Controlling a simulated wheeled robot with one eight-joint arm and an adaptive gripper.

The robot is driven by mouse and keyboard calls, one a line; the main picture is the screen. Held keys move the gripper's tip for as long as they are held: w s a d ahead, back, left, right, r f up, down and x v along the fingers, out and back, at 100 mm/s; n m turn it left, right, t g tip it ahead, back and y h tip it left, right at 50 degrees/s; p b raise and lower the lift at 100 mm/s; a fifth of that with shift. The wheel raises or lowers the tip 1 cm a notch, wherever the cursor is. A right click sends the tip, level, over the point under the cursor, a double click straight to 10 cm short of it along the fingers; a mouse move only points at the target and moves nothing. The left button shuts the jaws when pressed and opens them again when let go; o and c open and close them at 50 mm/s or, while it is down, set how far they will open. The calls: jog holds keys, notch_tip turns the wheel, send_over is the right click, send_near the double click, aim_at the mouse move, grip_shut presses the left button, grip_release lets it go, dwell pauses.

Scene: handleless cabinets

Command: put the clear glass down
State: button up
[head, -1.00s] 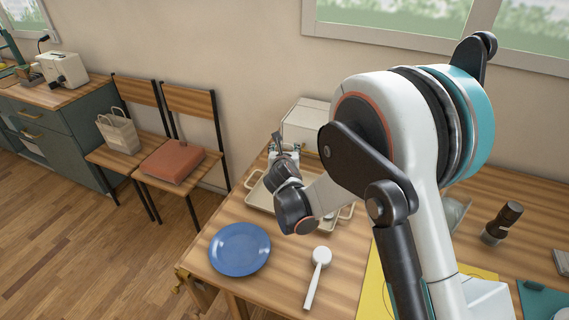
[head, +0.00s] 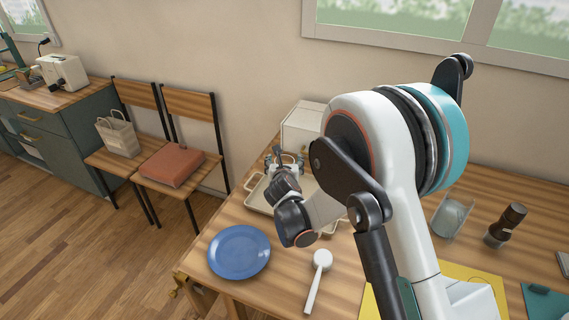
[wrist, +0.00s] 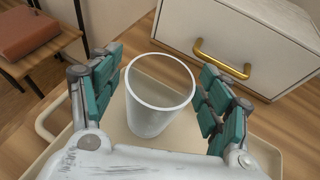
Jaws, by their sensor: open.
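The clear glass (wrist: 158,100), a pale see-through tumbler, stands upright in the wrist view on the cream tray (wrist: 48,122). My gripper (wrist: 164,88) is open, with its teal-padded fingers on either side of the glass. Gaps show between the glass and the fingers on both sides. In the head view my gripper (head: 287,158) is over the far part of the tray (head: 256,192), and my wrist mostly hides the glass there.
A white box with a gold handle (wrist: 222,62) stands just beyond the tray. A blue plate (head: 239,251) and a white spoon (head: 319,275) lie nearer. A clear container (head: 452,215) and a dark pepper mill (head: 506,224) stand right of my arm.

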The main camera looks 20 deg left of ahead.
jog(key=shift+r, duration=0.15)
jog(key=p+v, duration=0.4)
jog(key=v, duration=0.8)
